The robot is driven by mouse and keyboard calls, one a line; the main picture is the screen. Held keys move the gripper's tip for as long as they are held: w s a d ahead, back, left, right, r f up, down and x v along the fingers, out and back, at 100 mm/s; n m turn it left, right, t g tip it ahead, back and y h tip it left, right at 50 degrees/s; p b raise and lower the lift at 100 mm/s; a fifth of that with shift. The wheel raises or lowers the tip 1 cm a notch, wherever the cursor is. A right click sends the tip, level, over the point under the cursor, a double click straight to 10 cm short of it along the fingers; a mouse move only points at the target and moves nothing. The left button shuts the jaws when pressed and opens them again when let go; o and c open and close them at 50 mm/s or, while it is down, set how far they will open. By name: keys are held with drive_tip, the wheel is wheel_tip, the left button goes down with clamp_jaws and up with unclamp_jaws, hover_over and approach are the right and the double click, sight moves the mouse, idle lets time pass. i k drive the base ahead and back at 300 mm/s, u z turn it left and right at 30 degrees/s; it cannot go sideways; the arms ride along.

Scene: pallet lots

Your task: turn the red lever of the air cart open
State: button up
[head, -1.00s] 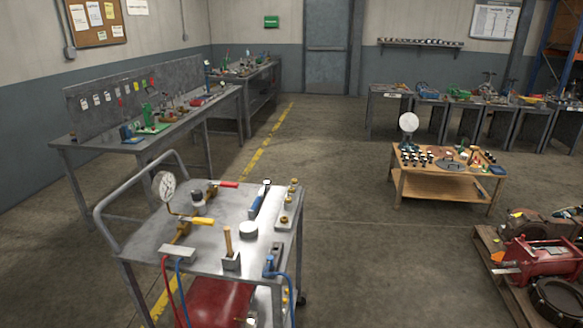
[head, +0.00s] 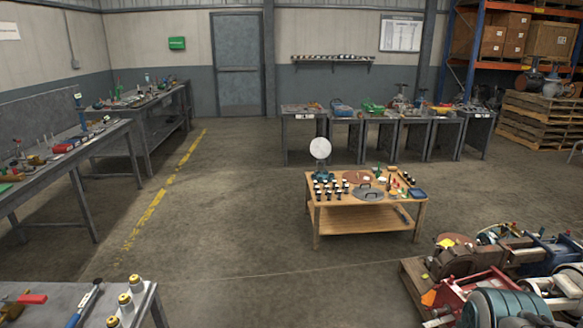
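The air cart (head: 143,291) shows only in part at the bottom left corner of the head view. It is a grey metal cart top, cut off by the picture's left and bottom edges. A red lever (head: 31,299) lies on it at the far left, with a yellow brass body (head: 8,312) partly in view beside it. A blue-handled tool (head: 84,306) and several brass fittings (head: 135,284) stand on the right part of the top. The gauge and most of the cart are out of view. My gripper is not in view.
A low wooden table (head: 364,206) with small parts stands mid-floor. A pallet of red and blue machinery (head: 470,275) lies at the lower right. Grey benches (head: 98,142) line the left. Open concrete floor (head: 230,230) lies between cart and table.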

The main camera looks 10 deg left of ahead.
sight(29, 299)
drive_tip(key=u, duration=0.45)
drive_tip(key=i, duration=1.5)
drive_tip(key=u, duration=1.6)
drive_tip(key=i, duration=0.75)
drive_tip(key=u, duration=1.3)
drive_tip(key=i, duration=0.45)
drive_tip(key=u, duration=0.25)
